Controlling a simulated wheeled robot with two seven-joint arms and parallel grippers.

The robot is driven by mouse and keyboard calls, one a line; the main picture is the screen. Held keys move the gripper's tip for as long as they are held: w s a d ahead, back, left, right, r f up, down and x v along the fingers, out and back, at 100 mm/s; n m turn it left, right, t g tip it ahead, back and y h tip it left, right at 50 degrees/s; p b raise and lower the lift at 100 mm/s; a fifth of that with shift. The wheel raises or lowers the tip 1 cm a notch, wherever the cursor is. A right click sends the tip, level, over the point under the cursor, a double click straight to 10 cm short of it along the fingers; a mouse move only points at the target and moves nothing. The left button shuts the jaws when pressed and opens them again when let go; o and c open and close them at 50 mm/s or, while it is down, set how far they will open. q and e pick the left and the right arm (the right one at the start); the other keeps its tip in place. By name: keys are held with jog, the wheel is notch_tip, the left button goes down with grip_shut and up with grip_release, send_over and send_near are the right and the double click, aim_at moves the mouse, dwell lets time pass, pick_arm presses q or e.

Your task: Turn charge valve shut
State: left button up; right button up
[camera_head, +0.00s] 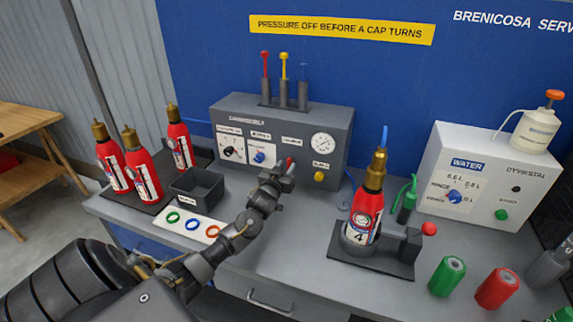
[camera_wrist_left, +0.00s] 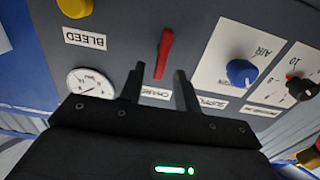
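The charge valve's red lever (camera_head: 290,162) is on the front of the grey control panel (camera_head: 231,109). My left gripper (camera_head: 279,180) is at the panel front, just below the lever in the head view. In the left wrist view the panel appears upside down. There the red lever (camera_wrist_left: 165,53) stands nearly upright in the picture, slightly tilted, above a partly covered charge label (camera_wrist_left: 155,94). My left gripper (camera_wrist_left: 158,79) is open, and the lever's lower end shows between its fingertips with a gap on each side. I see no grip on it. My right gripper is not in view.
Beside the lever are a blue knob (camera_wrist_left: 241,72), a gauge (camera_wrist_left: 90,82) and a yellow bleed button (camera_wrist_left: 74,7). A red extinguisher (camera_head: 367,205) stands in a holder to the right. A dark open bin (camera_head: 197,187) and several extinguishers are left.

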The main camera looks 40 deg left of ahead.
pick_arm(q)
jog(key=shift+w+a, duration=0.25)
jog(key=shift+w, duration=0.45)
grip_shut()
